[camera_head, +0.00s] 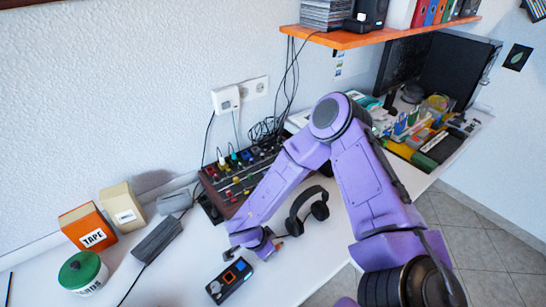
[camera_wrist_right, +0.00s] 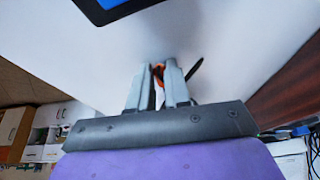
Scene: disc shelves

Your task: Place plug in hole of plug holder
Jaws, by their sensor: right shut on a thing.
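My right gripper (camera_head: 268,246) reaches down over the white desk, its purple arm coming in from the right. In the right wrist view the gripper (camera_wrist_right: 157,78) is shut on a small orange and black thing (camera_wrist_right: 158,73), likely the plug, mostly hidden between the fingers. A thin dark piece sticks out on the right of the fingers. A small black box (camera_head: 238,288) with a blue and an orange patch lies on the desk just left of the gripper, apart from it. Its edge shows in the right wrist view (camera_wrist_right: 98,14). I cannot make out which thing is the plug holder or its hole. My left gripper is out of view.
Black headphones (camera_head: 320,209) lie to the right of the gripper. A mixer (camera_head: 236,186) with cables stands behind. A grey box (camera_head: 157,240), a green-lidded tin (camera_head: 83,272) and an orange tape box (camera_head: 88,227) stand left. The desk front (camera_head: 290,275) is clear.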

